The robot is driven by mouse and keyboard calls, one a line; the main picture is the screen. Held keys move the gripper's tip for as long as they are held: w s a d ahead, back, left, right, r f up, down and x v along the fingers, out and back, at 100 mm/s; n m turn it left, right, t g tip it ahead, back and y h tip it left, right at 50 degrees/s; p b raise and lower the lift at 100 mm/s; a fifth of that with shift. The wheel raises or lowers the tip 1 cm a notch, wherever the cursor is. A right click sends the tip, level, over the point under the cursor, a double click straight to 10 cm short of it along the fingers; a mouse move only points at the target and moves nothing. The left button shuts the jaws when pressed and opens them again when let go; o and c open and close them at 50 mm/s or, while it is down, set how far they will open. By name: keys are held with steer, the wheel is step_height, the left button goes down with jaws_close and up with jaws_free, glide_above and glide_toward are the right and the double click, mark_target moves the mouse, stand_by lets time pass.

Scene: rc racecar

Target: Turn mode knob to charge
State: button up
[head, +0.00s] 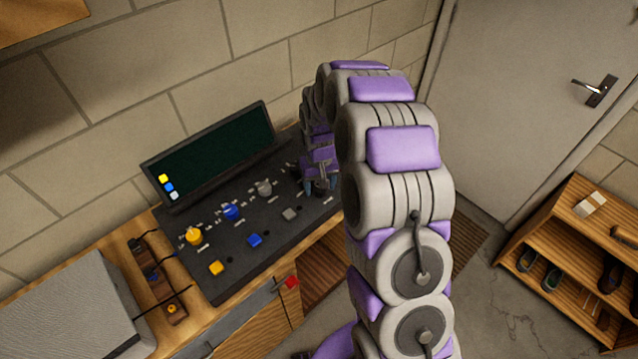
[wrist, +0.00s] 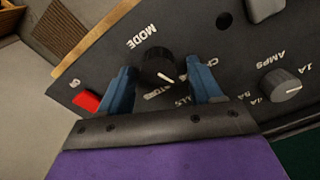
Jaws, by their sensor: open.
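The black mode knob (wrist: 158,65) with a white pointer line sits on the dark control panel (wrist: 215,55), under the printed word MODE. In the wrist view its pointer aims toward the lower right, and the labels around it are partly hidden by my fingers. My gripper (wrist: 163,85) is open, with one blue finger on each side of the knob; I cannot tell whether they touch it. In the head view my gripper (head: 320,186) is over the right end of the panel, and the mode knob is hidden there.
A grey AMPS knob (wrist: 280,86) and a red square button (wrist: 87,101) flank the mode knob. A dark screen (head: 215,150) stands behind the panel. Yellow (head: 193,235), blue (head: 231,212) and grey (head: 264,188) knobs lie left of my gripper. A grey box (head: 75,310) stands at left.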

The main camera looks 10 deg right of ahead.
step_height(320, 180, up, 17)
steer(key=p, duration=0.2)
steer(key=shift+r, duration=0.15)
stand_by(0.3)
steer(key=s+r+g, duration=0.1)
steer(key=s+r, duration=0.1)
steer(key=s, duration=1.7)
steer(key=s+r+m+b, duration=0.1)
steer(key=s+r, duration=0.1)
steer(key=s, duration=1.7)
steer(key=shift+r+g, duration=0.15)
steer(key=shift+g, duration=0.25)
steer(key=shift+d, duration=0.1)
